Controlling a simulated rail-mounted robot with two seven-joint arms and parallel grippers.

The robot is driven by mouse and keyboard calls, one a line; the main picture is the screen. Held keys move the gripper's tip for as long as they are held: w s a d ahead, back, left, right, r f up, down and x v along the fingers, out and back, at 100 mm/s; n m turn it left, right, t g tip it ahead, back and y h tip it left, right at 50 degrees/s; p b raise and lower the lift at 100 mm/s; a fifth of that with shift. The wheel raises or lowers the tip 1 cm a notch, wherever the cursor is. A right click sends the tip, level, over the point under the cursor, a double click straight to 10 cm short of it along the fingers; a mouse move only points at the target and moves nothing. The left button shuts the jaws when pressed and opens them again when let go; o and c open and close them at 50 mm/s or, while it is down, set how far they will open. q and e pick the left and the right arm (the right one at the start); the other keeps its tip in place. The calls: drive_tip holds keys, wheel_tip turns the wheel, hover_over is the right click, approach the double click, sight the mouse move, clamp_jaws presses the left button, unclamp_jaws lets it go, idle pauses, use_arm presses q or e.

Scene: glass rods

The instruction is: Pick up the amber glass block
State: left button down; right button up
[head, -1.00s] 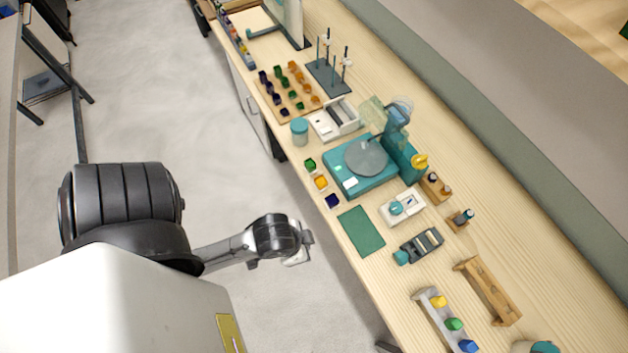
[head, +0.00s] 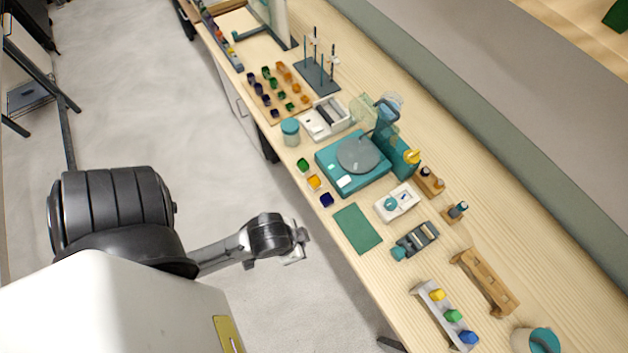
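The amber glass block (head: 314,182) lies near the front edge of the bench, between a green block (head: 303,165) and a dark blue block (head: 326,200). My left gripper (head: 300,246) is off the bench's front edge, over the floor, apart from the block and lower in the picture. Its fingers are small and seen from behind, so whether they are open or shut is unclear. My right gripper is not in view.
A teal round-plate machine (head: 337,173) stands just right of the blocks. A green mat (head: 357,229) lies below them, a teal-lidded jar (head: 290,132) above. A wooden tray (head: 300,113) holds several coloured pieces, some orange.

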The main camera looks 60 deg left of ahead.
use_arm(q)
drive_tip(key=c, duration=0.5)
unclamp_jaws()
